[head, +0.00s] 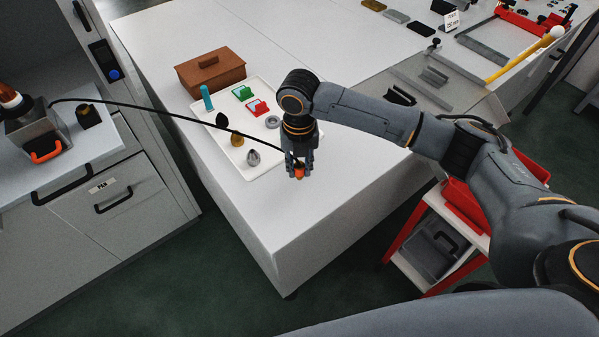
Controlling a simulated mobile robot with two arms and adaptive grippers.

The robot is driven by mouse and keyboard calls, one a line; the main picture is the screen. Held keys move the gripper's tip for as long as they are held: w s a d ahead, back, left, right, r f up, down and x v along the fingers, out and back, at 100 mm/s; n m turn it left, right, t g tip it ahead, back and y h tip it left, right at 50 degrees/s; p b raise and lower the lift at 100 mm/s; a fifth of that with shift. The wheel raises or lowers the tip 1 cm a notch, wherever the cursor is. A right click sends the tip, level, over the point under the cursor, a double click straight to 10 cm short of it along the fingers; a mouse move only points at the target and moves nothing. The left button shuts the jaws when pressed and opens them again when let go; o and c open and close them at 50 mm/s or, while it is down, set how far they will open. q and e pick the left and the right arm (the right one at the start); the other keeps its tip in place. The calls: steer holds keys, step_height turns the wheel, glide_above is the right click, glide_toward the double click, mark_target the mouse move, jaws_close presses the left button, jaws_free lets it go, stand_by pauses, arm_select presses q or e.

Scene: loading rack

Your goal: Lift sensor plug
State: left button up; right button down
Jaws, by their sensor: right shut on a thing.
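The sensor plug (299,173) is a small orange piece between the fingers of my right gripper (298,170). The gripper points down and is shut on the plug, over the white table near its front part. I cannot tell whether the plug touches the table top. A black cable (190,119) runs from a grey box (42,137) on the left cabinet across to the gripper. My left gripper is not in view.
A white tray (222,148) with several small items lies left of the gripper. A brown lidded box (210,73) stands behind it. A metal rack (440,80) is at the right. A red cart (425,205) stands below the table's right edge. The table front is clear.

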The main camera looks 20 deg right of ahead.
steer(key=s+a+r+p, duration=0.1)
steer(key=s+a+r, duration=0.1)
steer(key=s+r, duration=1.1)
steer(key=shift+s+a+r, duration=0.2)
steer(key=shift+s+r, duration=0.2)
